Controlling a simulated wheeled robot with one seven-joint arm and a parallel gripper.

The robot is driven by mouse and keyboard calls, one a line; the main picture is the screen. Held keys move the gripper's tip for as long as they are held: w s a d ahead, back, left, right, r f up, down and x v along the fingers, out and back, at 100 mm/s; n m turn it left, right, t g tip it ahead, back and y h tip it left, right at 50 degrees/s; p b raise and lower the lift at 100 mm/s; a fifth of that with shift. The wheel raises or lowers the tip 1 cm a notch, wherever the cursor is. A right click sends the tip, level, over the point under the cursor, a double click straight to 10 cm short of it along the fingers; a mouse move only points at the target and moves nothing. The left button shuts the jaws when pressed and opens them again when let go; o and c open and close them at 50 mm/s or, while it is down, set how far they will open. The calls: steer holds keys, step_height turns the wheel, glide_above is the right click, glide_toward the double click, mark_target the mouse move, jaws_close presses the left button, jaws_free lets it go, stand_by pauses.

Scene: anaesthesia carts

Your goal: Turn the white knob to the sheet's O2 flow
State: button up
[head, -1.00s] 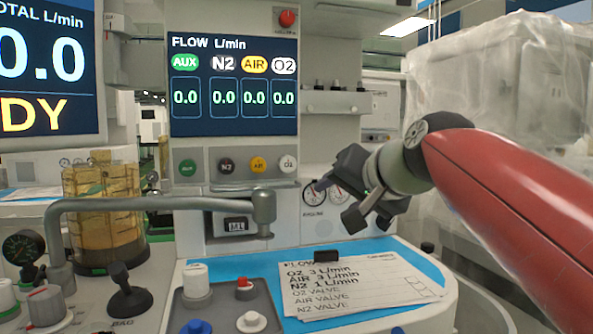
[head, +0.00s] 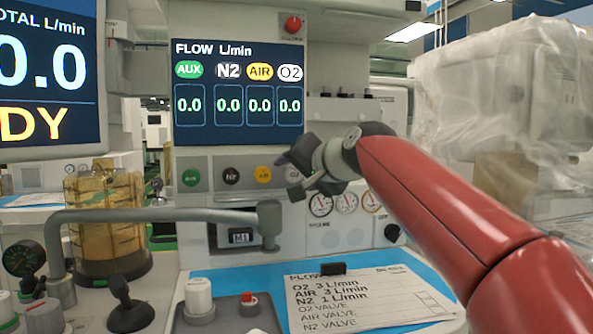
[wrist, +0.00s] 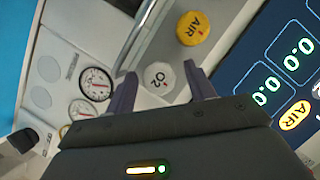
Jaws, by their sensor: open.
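The white O2 knob (wrist: 158,77) shows in the wrist view, just ahead of and between the two fingertips. My gripper (wrist: 160,85) is open, with a finger on either side of the knob's outline; I cannot tell whether they touch it. In the head view my gripper (head: 288,175) covers the O2 knob's place at the right end of the knob row. The flow sheet (head: 355,298) lies on the blue mat and reads O2 3, AIR 3, N2 1 L/min. The flow display (head: 240,95) reads 0.0 under AUX, N2, AIR and O2.
The yellow AIR knob (wrist: 192,28) is beside the O2 knob; the black N2 knob (head: 231,176) and green AUX knob (head: 191,177) are farther left. Round gauges (head: 346,202) sit below right. A grey bent arm (head: 160,214) crosses below the knobs.

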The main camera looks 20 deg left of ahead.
steer(key=c, duration=1)
steer(key=shift+o, duration=0.2)
steer(key=shift+r+p, duration=0.1)
steer(key=shift+p, duration=0.3)
steer(key=shift+r+n+h+p, duration=0.15)
steer(key=shift+n+h+p, duration=0.45)
steer(key=shift+n+p, duration=0.25)
steer(key=n, duration=0.1)
steer(key=n+h+p, duration=0.1)
steer(key=shift+s+a+n+t+h, duration=0.1)
steer(key=shift+a+n+t+h, duration=0.05)
steer(key=shift+n+t+h, duration=0.2)
steer(key=n+t+h, duration=0.1)
steer(key=n, duration=0.2)
steer(key=shift+a+h, duration=0.1)
steer(key=shift+h, duration=0.25)
steer(key=n+t+h, duration=0.1)
steer(key=n, duration=0.2)
steer(key=shift+s+f+t+h, duration=0.1)
steer(key=shift+f+t+h, duration=0.15)
steer(key=shift+t+h, duration=0.15)
